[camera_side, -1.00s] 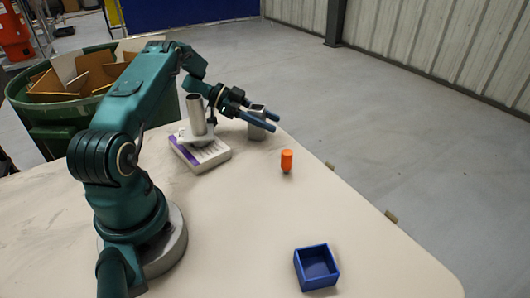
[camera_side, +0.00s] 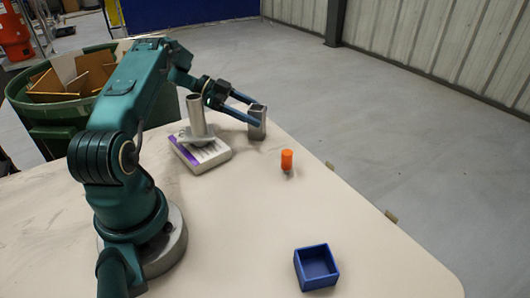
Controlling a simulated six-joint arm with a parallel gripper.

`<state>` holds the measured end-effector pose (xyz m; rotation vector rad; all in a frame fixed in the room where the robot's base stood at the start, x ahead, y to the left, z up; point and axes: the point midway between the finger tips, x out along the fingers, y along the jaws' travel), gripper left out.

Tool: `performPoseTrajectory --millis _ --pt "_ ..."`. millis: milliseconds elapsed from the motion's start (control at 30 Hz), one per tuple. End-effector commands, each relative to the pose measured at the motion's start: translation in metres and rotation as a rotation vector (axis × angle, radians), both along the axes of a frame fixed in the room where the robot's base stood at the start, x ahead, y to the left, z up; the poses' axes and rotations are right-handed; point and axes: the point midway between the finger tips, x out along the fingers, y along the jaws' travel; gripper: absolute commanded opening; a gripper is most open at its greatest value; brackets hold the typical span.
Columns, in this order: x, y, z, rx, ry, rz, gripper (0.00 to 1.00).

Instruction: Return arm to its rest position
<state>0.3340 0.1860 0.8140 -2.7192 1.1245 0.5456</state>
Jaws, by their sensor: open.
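My gripper (camera_side: 254,111) is at the end of the teal arm, at the far side of the table in the side view. Its two blue fingers are apart and point to the right. A grey metal square tube (camera_side: 257,125) stands upright on the table at the fingertips. One finger passes in front of or beside it; I cannot tell whether they touch.
A silver cylinder (camera_side: 197,115) stands on a white and purple box (camera_side: 203,155) left of the gripper. An orange capped bottle (camera_side: 287,160) and an empty blue open box (camera_side: 316,267) stand on the table (camera_side: 240,230). A green bin (camera_side: 50,110) with cardboard is behind.

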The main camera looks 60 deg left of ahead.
Motion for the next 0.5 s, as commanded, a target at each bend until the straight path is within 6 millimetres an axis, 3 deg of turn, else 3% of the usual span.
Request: performPoseTrajectory --millis 200,267,367,500 --pt "0.003 -0.005 0.001 0.003 -0.002 -0.015 0.80" --pt "0.009 -0.010 0.010 0.025 -0.017 -0.037 0.80" --pt "0.022 -0.023 0.036 0.077 -0.057 -0.089 0.80" --pt "0.048 -0.063 0.095 0.125 -0.164 -0.144 0.80"
